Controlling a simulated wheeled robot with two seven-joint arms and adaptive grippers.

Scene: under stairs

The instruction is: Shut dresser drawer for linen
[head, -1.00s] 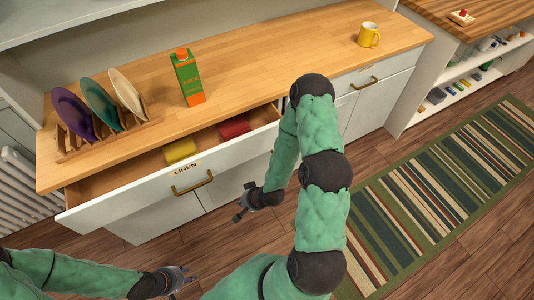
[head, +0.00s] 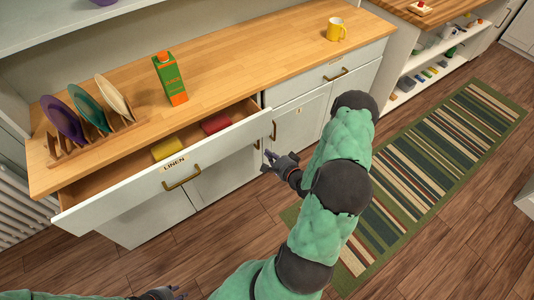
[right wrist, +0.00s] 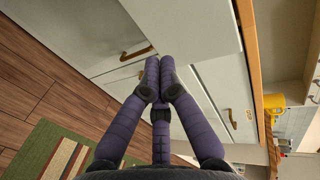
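The linen drawer (head: 118,205) stands pulled out from the white dresser, its front marked LINEN with a brass handle (head: 182,179). A yellow folded cloth (head: 166,148) and a red one (head: 216,122) lie inside. My right gripper (head: 268,160) is just right of the drawer front's right end, apart from the handle and holding nothing. In the right wrist view its purple fingers (right wrist: 159,68) are closed together at the tips, with white dresser panels beyond. My left gripper (head: 170,293) shows only partly at the bottom edge of the head view, away from the drawer; its finger opening is unclear.
On the wooden top (head: 225,75) stand a plate rack (head: 95,137) with several plates, a juice carton (head: 170,78) and a yellow mug (head: 336,29). Open shelves (head: 425,62) are at the right. A striped rug (head: 430,165) lies on the floor.

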